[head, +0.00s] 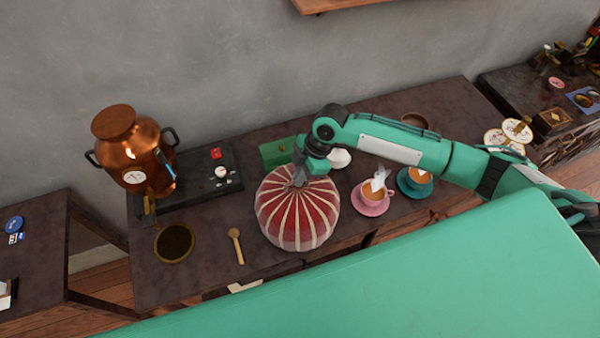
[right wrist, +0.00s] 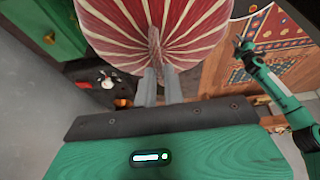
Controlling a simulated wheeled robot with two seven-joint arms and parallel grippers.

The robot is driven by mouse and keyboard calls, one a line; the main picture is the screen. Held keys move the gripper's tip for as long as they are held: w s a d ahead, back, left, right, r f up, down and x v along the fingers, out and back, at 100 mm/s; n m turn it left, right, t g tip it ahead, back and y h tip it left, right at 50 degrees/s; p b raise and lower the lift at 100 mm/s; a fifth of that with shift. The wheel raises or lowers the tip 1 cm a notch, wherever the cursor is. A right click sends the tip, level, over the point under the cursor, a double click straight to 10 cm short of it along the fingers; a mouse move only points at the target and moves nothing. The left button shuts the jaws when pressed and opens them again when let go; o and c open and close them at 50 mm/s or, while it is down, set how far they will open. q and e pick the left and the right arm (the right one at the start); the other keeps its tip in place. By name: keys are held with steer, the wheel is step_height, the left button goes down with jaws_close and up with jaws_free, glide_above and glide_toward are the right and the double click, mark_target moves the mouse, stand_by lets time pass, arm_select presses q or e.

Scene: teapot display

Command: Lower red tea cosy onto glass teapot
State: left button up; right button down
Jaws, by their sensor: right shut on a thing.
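The red tea cosy (head: 297,222), a round dome with pale stripes, shows near the middle of the head view over the dark table. My right gripper (head: 299,178) is above its crown and shut on its top. I see no glass teapot; anything under the cosy is hidden. I cannot tell whether the cosy hangs or rests. My left gripper (right wrist: 243,45) shows small in the right wrist view, its jaws unclear.
Right of the cosy stand a pink cup (head: 372,197) and a teal cup (head: 415,181). A green box (head: 277,152) is behind it. A wooden spoon (head: 236,246), a round strainer-like pan (head: 174,243) and a copper urn (head: 128,150) are to the left.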

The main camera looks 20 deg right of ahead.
steer(key=c, duration=0.9)
jaws_free()
steer(key=shift+o, duration=0.2)
step_height(320, 180, up, 7)
steer(key=p, duration=0.6)
